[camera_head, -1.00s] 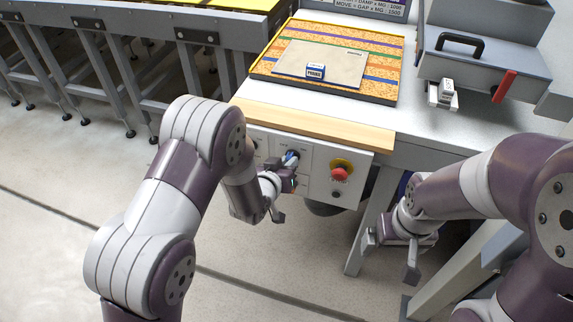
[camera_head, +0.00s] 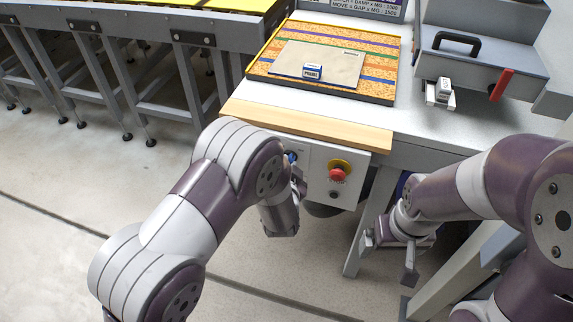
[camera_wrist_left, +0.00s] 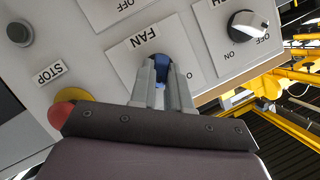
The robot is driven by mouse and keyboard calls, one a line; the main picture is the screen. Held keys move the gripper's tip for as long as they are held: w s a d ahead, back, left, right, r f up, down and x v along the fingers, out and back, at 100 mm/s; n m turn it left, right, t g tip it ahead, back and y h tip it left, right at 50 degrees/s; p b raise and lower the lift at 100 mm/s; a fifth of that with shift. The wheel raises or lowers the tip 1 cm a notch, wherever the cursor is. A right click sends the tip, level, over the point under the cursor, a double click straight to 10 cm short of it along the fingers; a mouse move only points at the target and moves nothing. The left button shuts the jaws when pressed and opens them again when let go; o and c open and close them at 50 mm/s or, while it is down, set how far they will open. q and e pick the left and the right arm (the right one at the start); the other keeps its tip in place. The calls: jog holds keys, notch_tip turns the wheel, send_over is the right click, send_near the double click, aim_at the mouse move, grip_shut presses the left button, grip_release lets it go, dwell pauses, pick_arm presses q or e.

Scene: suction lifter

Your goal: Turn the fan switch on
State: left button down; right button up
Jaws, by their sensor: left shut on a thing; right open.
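The fan switch is a blue knob (camera_wrist_left: 161,67) beside a FAN label on a light grey control panel (camera_wrist_left: 100,55). In the left wrist view, my left gripper (camera_wrist_left: 162,76) has its two grey fingers closed around the knob. The fingers hide much of the knob, so its exact angle is hard to tell. In the head view, a small blue part of the knob (camera_head: 291,157) shows past my left arm, which covers most of the left gripper. My right gripper (camera_head: 390,260) is open and empty, low in front of the table at the right.
A red stop button (camera_head: 338,174) with a yellow collar sits right of the knob. In the left wrist view, another black and silver knob (camera_wrist_left: 247,25) marked ON and OFF sits close by. A wooden edge strip (camera_head: 300,124) runs above the panel. A table leg (camera_head: 370,220) stands between the grippers.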

pick_arm(q)
jog(key=shift+m, duration=0.5)
jog(key=shift+d+t, duration=0.1)
jog(key=shift+t, duration=0.2)
jog(key=c, duration=1.1)
grip_release()
jog(key=shift+y, duration=0.4)
jog(key=v, duration=1.2)
jog(key=shift+s+r, duration=0.1)
jog(key=shift+s, duration=0.2)
